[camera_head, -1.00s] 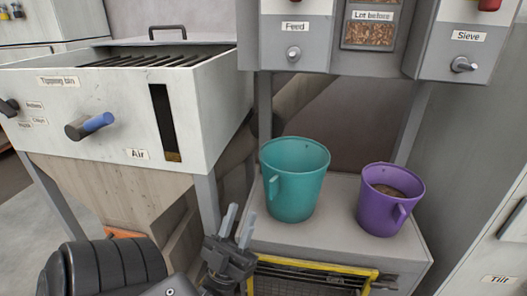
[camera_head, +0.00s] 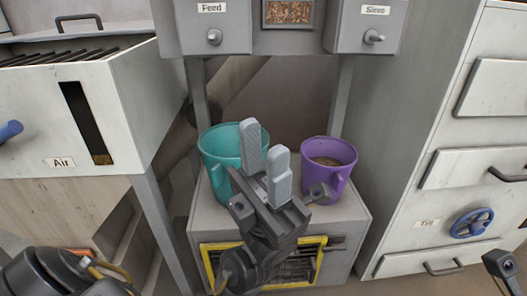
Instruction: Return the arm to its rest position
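My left gripper (camera_head: 267,160) shows in the middle of the head view, with its two grey fingers pointing up and a gap between them. It is open and nothing is between the fingers. It appears in front of the teal bucket (camera_head: 217,149) and hides part of it. The purple bucket (camera_head: 321,173), with brown material inside, stands to the right of the gripper. My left arm (camera_head: 60,275) shows at the lower left. A dark part at the lower right edge may belong to my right arm; no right gripper fingers are visible.
Both buckets stand on a grey stand (camera_head: 352,211) with a yellow-framed opening (camera_head: 208,262). The Feed and Sieve panel (camera_head: 287,48) hangs above. The tipping bin (camera_head: 127,95) is at left. A cabinet (camera_head: 452,125) with a blue handwheel (camera_head: 472,223) is at right.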

